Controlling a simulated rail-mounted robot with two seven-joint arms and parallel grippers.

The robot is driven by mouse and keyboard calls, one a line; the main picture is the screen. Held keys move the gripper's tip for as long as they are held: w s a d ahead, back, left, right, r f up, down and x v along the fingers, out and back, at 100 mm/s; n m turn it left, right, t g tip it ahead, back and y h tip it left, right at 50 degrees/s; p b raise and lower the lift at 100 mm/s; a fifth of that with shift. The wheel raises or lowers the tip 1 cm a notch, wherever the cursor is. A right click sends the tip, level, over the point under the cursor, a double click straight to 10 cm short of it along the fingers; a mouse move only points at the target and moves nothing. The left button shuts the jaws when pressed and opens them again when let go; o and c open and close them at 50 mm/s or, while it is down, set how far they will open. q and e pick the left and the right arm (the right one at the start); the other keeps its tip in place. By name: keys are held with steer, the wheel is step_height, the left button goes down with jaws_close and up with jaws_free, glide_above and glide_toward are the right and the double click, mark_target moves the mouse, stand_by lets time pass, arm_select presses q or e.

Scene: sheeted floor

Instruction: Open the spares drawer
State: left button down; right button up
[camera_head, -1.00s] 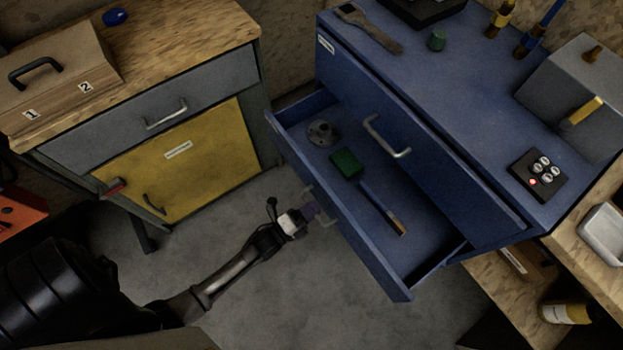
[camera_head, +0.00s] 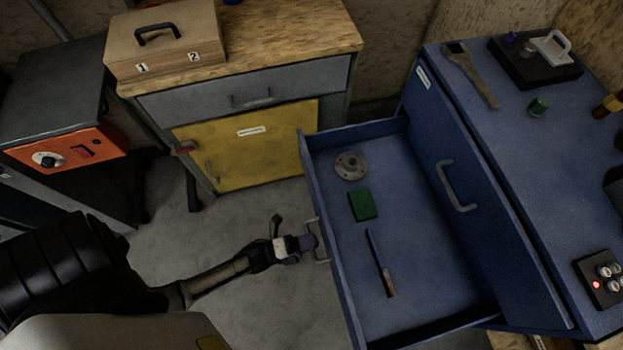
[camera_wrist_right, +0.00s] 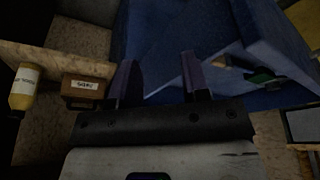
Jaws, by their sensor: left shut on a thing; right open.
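The blue cabinet (camera_head: 560,170) has its lower drawer (camera_head: 412,235) pulled well out, showing its inside. The drawer above it, with a silver handle (camera_head: 456,187), is closed. Its small white label (camera_head: 423,77) is too small to read. My left gripper (camera_head: 309,243) is shut on the handle (camera_head: 320,243) of the open drawer, at its front. A grey flanged disc (camera_head: 351,166), a green block (camera_head: 363,205) and a brush-like tool (camera_head: 381,264) lie in the drawer. My right gripper (camera_wrist_right: 160,82) is open and empty in the right wrist view, in front of blue cabinet surfaces.
A workbench with a yellow door (camera_head: 245,145) and a grey drawer (camera_head: 245,98) stands left of the open drawer. An orange-fronted unit (camera_head: 70,147) is at far left. Bare floor (camera_head: 230,225) lies between. A bottle (camera_wrist_right: 24,88) and labelled box (camera_wrist_right: 83,89) show in the right wrist view.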

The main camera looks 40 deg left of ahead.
arm_select(q)
steer(key=c, duration=1.1)
jaws_free()
steer(key=shift+c, duration=0.2)
steer(key=p+v, duration=0.1)
steer(key=v, duration=1.2)
steer(key=shift+s+a+f, duration=0.2)
steer(key=shift+s, duration=0.1)
